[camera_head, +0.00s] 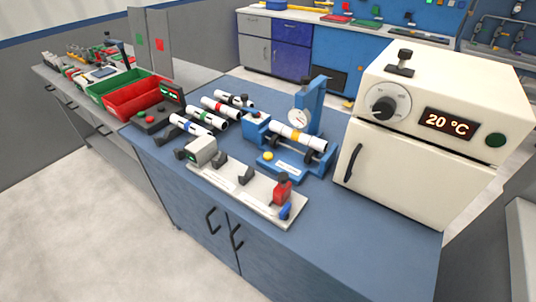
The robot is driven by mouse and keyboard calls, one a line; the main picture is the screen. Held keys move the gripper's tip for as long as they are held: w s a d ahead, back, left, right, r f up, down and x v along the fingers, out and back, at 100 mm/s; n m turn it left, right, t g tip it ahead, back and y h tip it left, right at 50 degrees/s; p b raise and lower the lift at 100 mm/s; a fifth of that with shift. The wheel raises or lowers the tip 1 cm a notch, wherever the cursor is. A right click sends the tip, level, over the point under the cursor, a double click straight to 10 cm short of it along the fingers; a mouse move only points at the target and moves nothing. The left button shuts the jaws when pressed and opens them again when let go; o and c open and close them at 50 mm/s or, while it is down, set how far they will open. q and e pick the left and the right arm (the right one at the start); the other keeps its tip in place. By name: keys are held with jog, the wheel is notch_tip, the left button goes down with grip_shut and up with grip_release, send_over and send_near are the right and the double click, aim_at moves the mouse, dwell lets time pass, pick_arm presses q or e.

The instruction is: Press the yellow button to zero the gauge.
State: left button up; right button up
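A small round yellow button (268,156) sits at the front left of a blue test fixture (283,167) on the blue bench. A white dial gauge (298,118) is mounted on the fixture's blue upright at the back; its reading is too small to tell. A white pipe with a yellow band (290,134) lies across the fixture's black rollers, behind the button. Nothing covers or touches the button. Neither of my grippers is in view.
A cream oven (410,180) reading 20 °C stands right of the fixture. A grey clamp plate (237,190) with a red part (282,188) lies in front. Several white pipes (221,107) lie behind left. Red (128,104) and green bins stand farther left.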

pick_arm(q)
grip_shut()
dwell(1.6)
